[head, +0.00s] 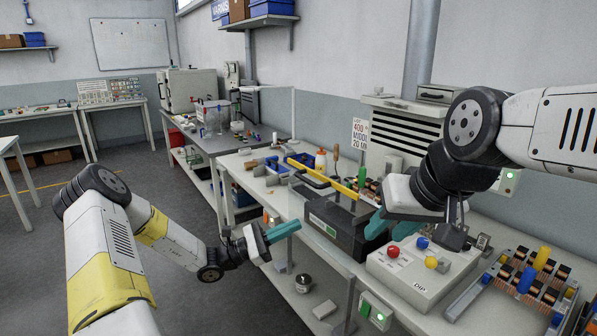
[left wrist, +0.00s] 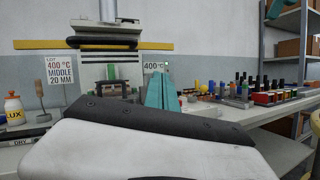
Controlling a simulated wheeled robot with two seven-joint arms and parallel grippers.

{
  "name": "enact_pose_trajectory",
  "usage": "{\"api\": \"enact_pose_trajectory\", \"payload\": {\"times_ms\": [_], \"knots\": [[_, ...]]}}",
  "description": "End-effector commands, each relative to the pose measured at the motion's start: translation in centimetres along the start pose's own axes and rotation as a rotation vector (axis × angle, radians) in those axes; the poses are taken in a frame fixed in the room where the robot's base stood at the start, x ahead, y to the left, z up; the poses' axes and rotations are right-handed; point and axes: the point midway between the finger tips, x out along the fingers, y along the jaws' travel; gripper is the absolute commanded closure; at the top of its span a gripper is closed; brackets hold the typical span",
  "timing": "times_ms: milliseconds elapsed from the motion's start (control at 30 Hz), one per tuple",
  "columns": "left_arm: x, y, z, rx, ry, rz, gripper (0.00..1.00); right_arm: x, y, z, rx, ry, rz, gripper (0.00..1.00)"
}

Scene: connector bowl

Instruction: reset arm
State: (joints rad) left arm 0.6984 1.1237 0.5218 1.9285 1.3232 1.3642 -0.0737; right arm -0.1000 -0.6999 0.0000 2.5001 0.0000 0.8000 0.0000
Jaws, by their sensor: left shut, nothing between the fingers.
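My left gripper (head: 283,232) has teal fingers pressed together with nothing between them. It hangs in front of the bench's near left edge, left of the black box. In the left wrist view its shut teal fingers (left wrist: 161,92) point up in front of the white machine. My right gripper (head: 392,228) is over the bench, between the black box and the control box. Its two teal fingers stand apart and I see nothing held, though the arm partly hides it.
A control box (head: 410,282) with red, blue and yellow buttons stands on the bench (head: 262,190). A black box (head: 335,228) is left of it, and a rack of coils (head: 520,285) is at the right. Open floor (head: 240,310) lies beside my left arm.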

Motion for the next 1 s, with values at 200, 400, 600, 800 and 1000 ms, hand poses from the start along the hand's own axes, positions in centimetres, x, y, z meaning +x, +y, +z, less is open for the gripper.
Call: {"api": "enact_pose_trajectory", "payload": {"times_ms": [200, 400, 600, 800, 1000], "knots": [[2.5, -6.5, 4.1, 0.185, 0.212, -0.427, 1.00, 0.0, 0.0, 0.0, 0.000, 0.000, 0.000, 0.64], [1.6, -11.0, 7.4, 0.383, 0.407, -0.759, 1.00, 0.0, 0.0, 0.0, 0.000, 0.000, 0.000, 0.64], [-0.6, -13.6, 11.1, 0.618, 0.597, -1.033, 1.00, 0.0, 0.0, 0.0, 0.000, 0.000, 0.000, 0.64], [-3.4, -14.6, 15.4, 0.883, 0.782, -1.243, 1.00, 0.0, 0.0, 0.0, 0.000, 0.000, 0.000, 0.64], [-6.1, -14.8, 20.3, 1.179, 0.954, -1.381, 1.00, 0.0, 0.0, 0.0, 0.000, 0.000, 0.000, 0.64]]}}
